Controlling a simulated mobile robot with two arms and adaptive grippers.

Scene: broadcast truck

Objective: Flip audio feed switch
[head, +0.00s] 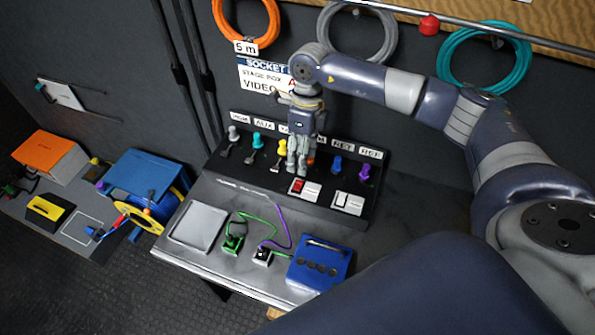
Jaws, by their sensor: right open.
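A black sloped panel (268,187) stands at the back of the grey desk, with a row of colored plugs under white labels. Two rocker switches sit on its lower face: one with a red rocker (297,186) and one with a white rocker (341,199). The small plates beside them are too small to read, so I cannot tell which is the audio feed switch. My right gripper (297,168) is open and points down in front of the panel, just above the red rocker. Whether it touches the panel is unclear. It hides part of the plug row. My left gripper is out of view.
A grey square pad (199,226), green and purple cables with small connectors, and a blue box (318,263) lie on the desk's front. Orange (52,157) and blue (143,174) boxes stand at left. Coiled cables hang on the back wall.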

